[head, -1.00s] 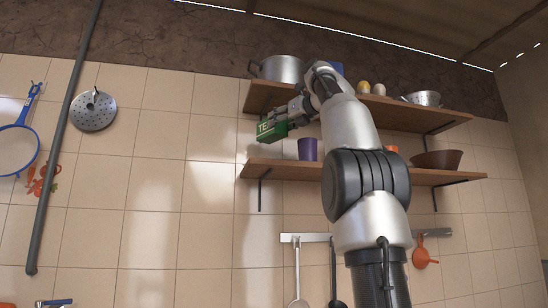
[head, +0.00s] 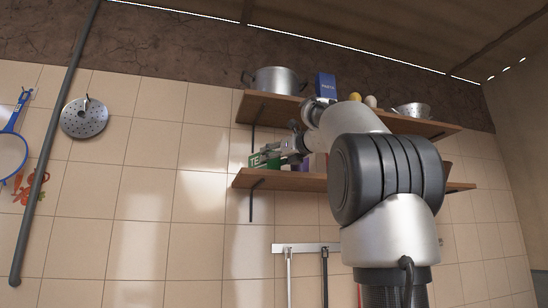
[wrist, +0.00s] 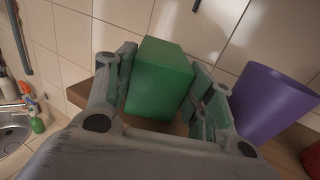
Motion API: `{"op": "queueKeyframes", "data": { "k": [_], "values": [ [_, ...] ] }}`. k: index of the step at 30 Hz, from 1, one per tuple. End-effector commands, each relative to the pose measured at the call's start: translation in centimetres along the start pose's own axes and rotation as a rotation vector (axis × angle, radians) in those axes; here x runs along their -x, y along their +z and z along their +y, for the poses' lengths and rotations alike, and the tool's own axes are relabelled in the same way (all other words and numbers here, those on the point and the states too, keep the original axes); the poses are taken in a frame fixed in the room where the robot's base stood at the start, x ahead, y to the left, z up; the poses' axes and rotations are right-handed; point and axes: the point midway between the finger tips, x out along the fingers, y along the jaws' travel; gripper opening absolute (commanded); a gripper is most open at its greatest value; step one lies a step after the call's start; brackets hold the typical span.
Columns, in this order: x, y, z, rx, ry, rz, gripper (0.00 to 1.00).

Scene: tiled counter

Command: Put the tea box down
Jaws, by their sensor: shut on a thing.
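The wood of the lower shelf (wrist: 82,92) shows below and beside the box. I cannot tell whether the box's bottom touches the shelf.
A purple cup (wrist: 262,103) stands close to the right of my gripper in the wrist view. The upper shelf (head: 262,107) above holds a metal pot (head: 276,80) and a blue box (head: 325,86). A sink (wrist: 14,130) is far below at left.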

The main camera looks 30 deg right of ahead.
Motion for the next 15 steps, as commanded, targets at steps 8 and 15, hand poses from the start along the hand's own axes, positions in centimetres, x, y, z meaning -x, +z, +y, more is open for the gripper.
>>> {"op": "queueKeyframes", "data": {
  "k": [8, 15],
  "values": [
    [0.00, -0.17, 0.00, 0.000, 0.000, 0.000, 0.75],
    [-0.01, -0.11, 0.00, 0.000, 0.000, 0.000, 0.75]
  ]
}}
